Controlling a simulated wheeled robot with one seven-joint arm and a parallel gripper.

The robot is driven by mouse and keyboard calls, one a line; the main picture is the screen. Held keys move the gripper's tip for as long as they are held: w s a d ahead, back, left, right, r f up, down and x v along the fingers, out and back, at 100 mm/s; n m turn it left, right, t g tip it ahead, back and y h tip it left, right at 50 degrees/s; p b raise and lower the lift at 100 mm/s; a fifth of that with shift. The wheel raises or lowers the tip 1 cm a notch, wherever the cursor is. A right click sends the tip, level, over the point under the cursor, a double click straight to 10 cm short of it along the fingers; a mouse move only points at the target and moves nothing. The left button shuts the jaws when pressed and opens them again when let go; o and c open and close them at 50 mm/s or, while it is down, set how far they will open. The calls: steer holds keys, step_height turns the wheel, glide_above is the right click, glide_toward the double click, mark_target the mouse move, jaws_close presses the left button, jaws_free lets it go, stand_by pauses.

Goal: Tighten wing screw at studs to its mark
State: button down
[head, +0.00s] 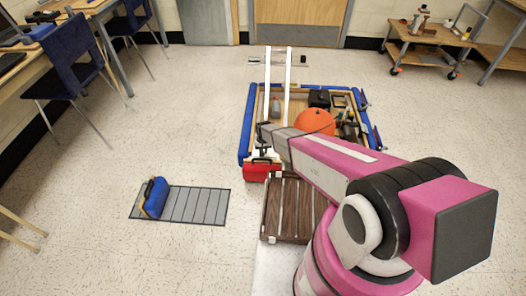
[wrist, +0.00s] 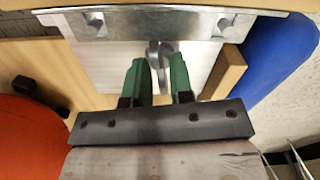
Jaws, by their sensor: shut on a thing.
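In the wrist view my gripper (wrist: 158,68) has its two green fingers on either side of a grey metal wing screw (wrist: 155,50), shut on it. The screw stands in front of a pale panel, just below a metal plate (wrist: 150,25). Two round studs (wrist: 96,20) show on the plate, one near each end. The screw's mark cannot be made out. In the head view my arm reaches into the near left part of the blue-edged wooden tray (head: 245,125); the fingertips and screw are too small or hidden there.
An orange ball (head: 315,121) lies in the tray, close to my arm, and shows at the left of the wrist view. A red box (head: 257,172) and a brown slatted board (head: 283,208) are nearer. A blue roller (head: 155,197) rests on a grey mat.

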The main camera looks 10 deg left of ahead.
steer(key=shift+m, duration=1.4)
steer(key=c, duration=1.2)
jaws_free()
steer(key=shift+o, duration=0.2)
steer(key=shift+r, duration=0.1)
steer(key=shift+r, duration=3.45)
